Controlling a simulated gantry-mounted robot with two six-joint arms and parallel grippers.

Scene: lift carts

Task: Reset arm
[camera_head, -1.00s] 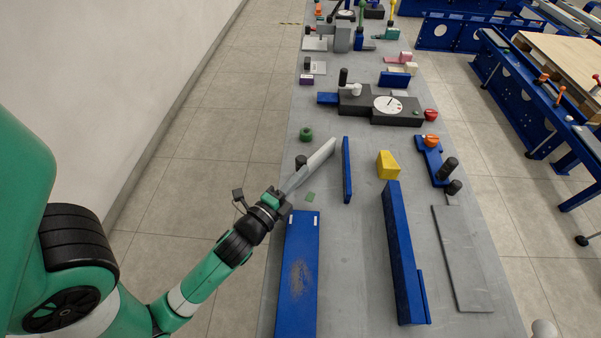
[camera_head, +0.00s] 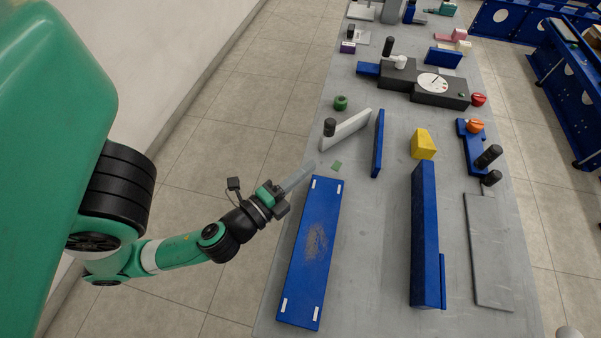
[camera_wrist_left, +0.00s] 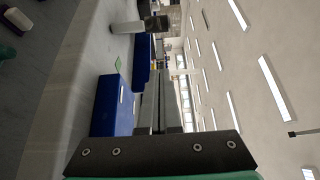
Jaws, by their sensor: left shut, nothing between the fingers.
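My left gripper (camera_head: 297,179) is shut and empty, its long grey fingers together. It is in the air at the left edge of the grey table (camera_head: 390,230), near the far end of a long blue block (camera_head: 312,250) with white corner marks. In the left wrist view the shut fingers (camera_wrist_left: 158,95) reach out from the dark wrist plate, with the blue block (camera_wrist_left: 111,106) to their left. My right gripper is not in view.
A light grey bar (camera_head: 347,129) with a black knob stands beyond the fingertips. A thin blue plate (camera_head: 378,143), a yellow block (camera_head: 423,144), a tall blue bar (camera_head: 424,235) and a black dial device (camera_head: 440,88) stand farther right. The floor (camera_head: 215,130) left of the table is clear.

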